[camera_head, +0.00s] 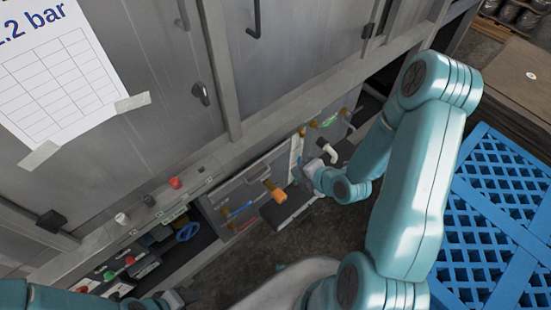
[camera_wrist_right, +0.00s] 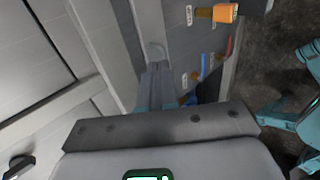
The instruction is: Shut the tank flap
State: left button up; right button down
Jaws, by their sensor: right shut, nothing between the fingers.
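My right gripper (camera_head: 301,173) is shut and empty, beside the grey valve panel under the cabinet. In the right wrist view its closed fingers (camera_wrist_right: 157,72) point at a light grey surface, with no clear sign of contact. A dark grey plate (camera_head: 284,208) juts out below the orange handle (camera_head: 273,190), left of the gripper in the head view. It may be the tank flap, but I cannot tell for sure. The orange handle also shows in the right wrist view (camera_wrist_right: 225,12). My left gripper (camera_head: 176,299) shows only partly at the bottom edge; its jaws are unclear.
Blue and red handles sit on the panel (camera_head: 231,198). A white bent pipe (camera_head: 329,151) stands right of the gripper. A blue wheel (camera_head: 187,232) and coloured buttons are at lower left. A blue slatted pallet (camera_head: 500,225) lies right of my arm. Dark floor is open below.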

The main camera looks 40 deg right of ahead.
aim_at(267, 155)
jog(key=b+x, duration=0.3)
jog(key=x, duration=0.1)
jog(key=w+r+b+x, duration=0.1)
jog(key=b+x, duration=0.5)
jog(key=x, duration=0.1)
jog(key=shift+w+a+r+b, duration=0.2)
jog(key=shift+w+b, duration=0.15)
jog(key=shift+w, duration=0.2)
jog(key=shift+w+f, duration=0.15)
jog(key=shift+w, duration=0.15)
jog(key=w+b, duration=0.1)
jog(key=b, duration=0.2)
jog(key=shift+w, duration=0.4)
jog(key=shift+w+a+r, duration=0.1)
jog(key=shift+r, duration=0.3)
